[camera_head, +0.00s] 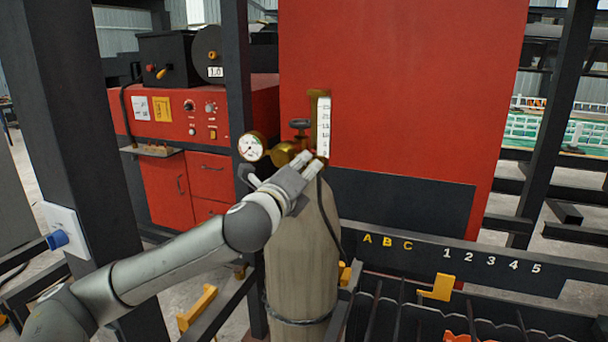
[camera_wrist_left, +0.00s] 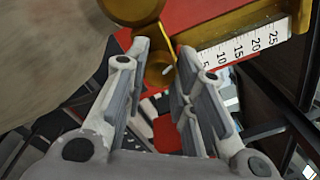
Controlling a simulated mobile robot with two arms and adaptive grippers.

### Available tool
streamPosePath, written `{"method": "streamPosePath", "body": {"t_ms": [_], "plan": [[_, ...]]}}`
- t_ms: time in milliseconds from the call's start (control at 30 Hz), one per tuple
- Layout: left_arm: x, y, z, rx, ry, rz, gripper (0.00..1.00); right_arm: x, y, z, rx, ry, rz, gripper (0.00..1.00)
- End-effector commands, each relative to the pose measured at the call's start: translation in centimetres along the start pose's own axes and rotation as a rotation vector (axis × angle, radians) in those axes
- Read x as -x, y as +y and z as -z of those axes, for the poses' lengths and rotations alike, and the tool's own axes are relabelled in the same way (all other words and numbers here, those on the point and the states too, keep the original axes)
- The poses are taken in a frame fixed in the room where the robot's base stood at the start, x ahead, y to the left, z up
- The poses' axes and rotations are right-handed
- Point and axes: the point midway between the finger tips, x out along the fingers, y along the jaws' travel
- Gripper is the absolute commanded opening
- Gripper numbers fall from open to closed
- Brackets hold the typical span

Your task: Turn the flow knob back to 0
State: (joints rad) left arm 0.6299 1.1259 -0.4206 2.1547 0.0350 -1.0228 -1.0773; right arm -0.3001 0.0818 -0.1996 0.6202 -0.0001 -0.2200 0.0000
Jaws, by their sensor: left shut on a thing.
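The brass flow knob (camera_wrist_left: 160,72) sits between the fingertips of my left gripper (camera_wrist_left: 163,58) in the left wrist view. A small pale mark shows on the knob. The gripper is shut on it. In the head view my left gripper (camera_head: 306,165) is at the foot of the flow scale (camera_head: 323,126) and largely hides the knob. The scale also shows in the left wrist view (camera_wrist_left: 243,45), numbered 5 to 25. The brass regulator (camera_head: 282,153) sits atop a tan gas cylinder (camera_head: 300,250). My right gripper is not in view.
A round gauge (camera_head: 251,147) is left of the regulator, and a dark valve handle (camera_head: 300,125) is above it. A red panel (camera_head: 400,80) stands behind. A dark post (camera_head: 238,70) rises to the left. A rack labelled A B C and 1 to 5 (camera_head: 450,262) is lower right.

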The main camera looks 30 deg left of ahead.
Motion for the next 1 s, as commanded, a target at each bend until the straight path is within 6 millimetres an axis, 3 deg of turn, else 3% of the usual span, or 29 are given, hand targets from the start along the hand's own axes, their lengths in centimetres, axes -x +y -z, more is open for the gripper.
{"method": "streamPosePath", "body": {"t_ms": [1000], "plan": [[0.0, 0.2, 0.3, 0.97, -0.045, -0.012, 0.0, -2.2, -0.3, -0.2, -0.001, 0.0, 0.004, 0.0]]}}
